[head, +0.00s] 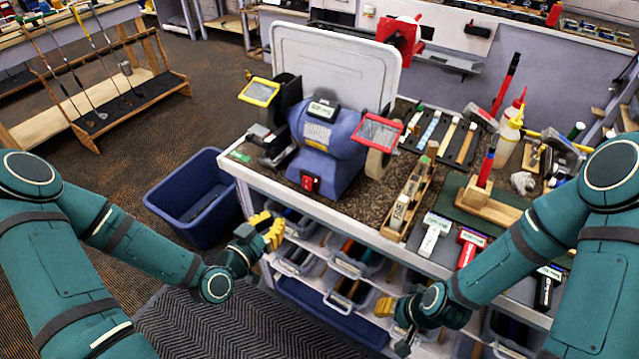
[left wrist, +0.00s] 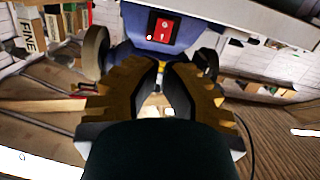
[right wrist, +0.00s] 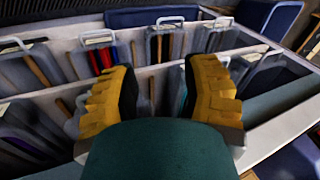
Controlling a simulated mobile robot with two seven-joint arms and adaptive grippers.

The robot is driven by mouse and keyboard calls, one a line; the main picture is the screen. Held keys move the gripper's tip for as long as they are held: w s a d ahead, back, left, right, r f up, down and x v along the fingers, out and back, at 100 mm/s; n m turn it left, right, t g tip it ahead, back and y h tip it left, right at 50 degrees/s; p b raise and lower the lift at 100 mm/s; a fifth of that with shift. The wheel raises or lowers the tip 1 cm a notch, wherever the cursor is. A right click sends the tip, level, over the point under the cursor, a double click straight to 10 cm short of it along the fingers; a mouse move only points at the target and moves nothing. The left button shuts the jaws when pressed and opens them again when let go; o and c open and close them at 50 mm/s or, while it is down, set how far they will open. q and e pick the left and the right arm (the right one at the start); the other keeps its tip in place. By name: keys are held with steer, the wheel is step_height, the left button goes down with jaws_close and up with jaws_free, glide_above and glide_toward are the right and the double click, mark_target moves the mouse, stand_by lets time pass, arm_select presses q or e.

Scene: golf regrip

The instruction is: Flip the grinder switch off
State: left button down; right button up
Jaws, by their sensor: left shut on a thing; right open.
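The blue bench grinder (head: 328,145) stands on the workbench. Its red switch (head: 309,182) is on the dark plate low on the front; whether it is on or off cannot be told. The switch (left wrist: 164,30) also shows in the left wrist view, beyond the fingertips. My left gripper (head: 274,234) is in front of the bench edge, below and left of the switch, not touching it. Its fingertips are together in the left wrist view (left wrist: 164,66); anything between them cannot be made out. My right gripper (head: 387,320) is open and empty before the bench's lower shelves.
The workbench edge (head: 300,218) lies between my left gripper and the grinder. Bins (head: 345,268) fill the shelves below. A blue tub (head: 197,196) stands on the floor at left.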

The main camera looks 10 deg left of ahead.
arm_select(q)
steer(key=shift+s+r+m, duration=0.15)
steer(key=shift+m, duration=0.35)
steer(key=b, duration=0.5)
glide_toward(310, 187)
steer(key=x, duration=0.8)
steer(key=shift+d, duration=0.1)
